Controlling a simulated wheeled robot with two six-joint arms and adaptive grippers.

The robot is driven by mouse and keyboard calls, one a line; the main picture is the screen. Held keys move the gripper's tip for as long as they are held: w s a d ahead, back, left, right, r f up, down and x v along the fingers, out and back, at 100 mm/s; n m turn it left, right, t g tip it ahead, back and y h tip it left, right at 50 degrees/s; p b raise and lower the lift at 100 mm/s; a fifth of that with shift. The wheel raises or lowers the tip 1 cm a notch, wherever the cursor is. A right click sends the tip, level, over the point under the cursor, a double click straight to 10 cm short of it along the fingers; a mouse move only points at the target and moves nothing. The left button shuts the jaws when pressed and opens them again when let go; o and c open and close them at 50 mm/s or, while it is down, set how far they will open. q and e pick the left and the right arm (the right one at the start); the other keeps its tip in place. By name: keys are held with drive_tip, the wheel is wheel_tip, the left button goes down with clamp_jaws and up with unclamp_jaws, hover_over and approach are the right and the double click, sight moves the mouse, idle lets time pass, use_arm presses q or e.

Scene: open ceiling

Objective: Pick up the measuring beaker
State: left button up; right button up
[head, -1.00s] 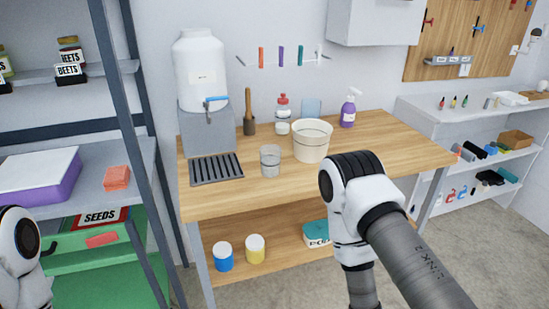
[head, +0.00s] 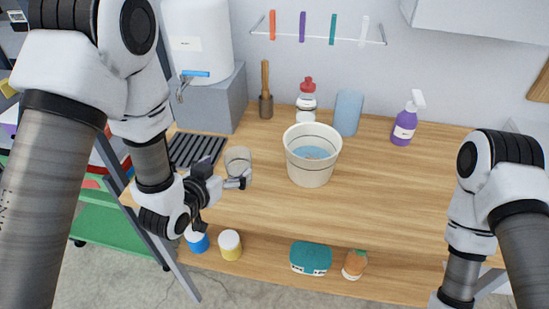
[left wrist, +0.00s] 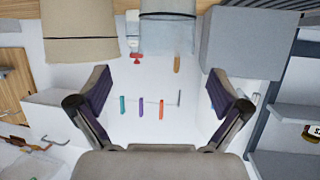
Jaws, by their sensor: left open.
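The clear measuring beaker (head: 238,157) stands upright on the wooden workbench (head: 400,200), near its front left, beside the dark slotted drip tray. My left gripper (head: 222,173) is open just in front of it; one finger overlaps the beaker's lower edge in the head view, and I cannot tell whether they touch. In the left wrist view, which is upside down, the beaker (left wrist: 167,32) is at the top middle, beyond the spread fingers of the left gripper (left wrist: 160,80). Nothing is between the fingers. My right arm shows at the right, but its gripper is out of view.
A white bucket (head: 312,170) with blue contents stands right of the beaker. The bench's right side is clear.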

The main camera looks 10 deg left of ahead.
sight(244, 154)
use_arm(q)
drive_tip(key=x, duration=0.2)
drive_tip(key=p+x, duration=0.1)
drive_tip(key=x, duration=0.2)
drive_tip(key=p+x, duration=0.1)
drive_tip(key=x, duration=0.1)
drive_tip(key=shift+w+a+f, duration=0.2)
drive_tip(key=shift+a+f, duration=0.05)
drive_tip(key=shift+f, duration=0.15)
drive_tip(key=shift+s+a, duration=0.1)
drive_tip(key=shift+a, duration=0.1)
drive_tip(key=shift+c, duration=1.3)
drive_tip(key=c, duration=0.6)
drive_tip(key=shift+c, duration=0.6)
use_arm(e)
drive_tip(key=shift+s+a+r, duration=0.1)
drive_tip(key=shift+a+r, duration=0.1)
drive_tip(key=shift+r, duration=0.45)
drive_tip(key=shift+s+a+r, duration=0.1)
drive_tip(key=shift+a+r, duration=0.05)
drive_tip(key=shift+r, duration=0.45)
